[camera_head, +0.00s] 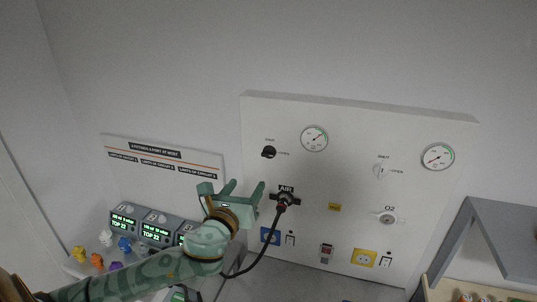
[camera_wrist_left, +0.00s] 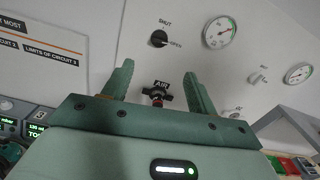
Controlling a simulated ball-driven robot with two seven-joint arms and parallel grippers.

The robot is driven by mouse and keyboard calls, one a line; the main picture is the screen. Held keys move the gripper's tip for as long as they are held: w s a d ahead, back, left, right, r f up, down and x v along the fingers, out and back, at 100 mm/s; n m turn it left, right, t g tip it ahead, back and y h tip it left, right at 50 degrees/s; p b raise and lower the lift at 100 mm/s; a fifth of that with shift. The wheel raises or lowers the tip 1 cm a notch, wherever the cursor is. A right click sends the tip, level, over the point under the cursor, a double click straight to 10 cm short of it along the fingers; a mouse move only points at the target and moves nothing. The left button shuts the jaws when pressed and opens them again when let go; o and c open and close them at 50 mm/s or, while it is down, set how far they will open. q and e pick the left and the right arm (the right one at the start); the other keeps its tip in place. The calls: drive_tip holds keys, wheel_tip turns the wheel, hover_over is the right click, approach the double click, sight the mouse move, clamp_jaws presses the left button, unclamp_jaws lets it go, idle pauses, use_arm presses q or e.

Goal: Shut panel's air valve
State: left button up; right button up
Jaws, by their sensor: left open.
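The panel's air valve is a black knob (camera_head: 268,152) at the upper left of the white wall panel (camera_head: 350,130). In the left wrist view the knob (camera_wrist_left: 158,38) has SHUT printed above it and OPEN to its right; its handle seems to lie toward OPEN. My left gripper (camera_head: 246,186) is open and empty, below and left of the knob, apart from it. In the wrist view its fingers (camera_wrist_left: 158,72) point up toward the panel, with the knob beyond their tips. My right gripper is not in view.
A black AIR outlet with a plugged hose (camera_head: 282,200) is just right of my left gripper, below the knob. Two gauges (camera_head: 314,138), a pale second valve (camera_head: 380,170) and an O2 outlet (camera_head: 386,218) are on the panel. Ventilator screens (camera_head: 158,228) stand lower left; a grey shelf (camera_head: 500,235) is at right.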

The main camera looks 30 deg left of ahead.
use_arm(q)
drive_tip(key=w, duration=0.2)
drive_tip(key=p, duration=0.1)
approach(267, 155)
drive_tip(key=x, duration=0.9)
drive_tip(key=shift+w, duration=0.1)
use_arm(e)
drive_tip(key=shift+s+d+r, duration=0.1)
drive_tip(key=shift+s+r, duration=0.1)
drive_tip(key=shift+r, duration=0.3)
use_arm(q)
drive_tip(key=shift+r, duration=0.1)
drive_tip(key=c, duration=1)
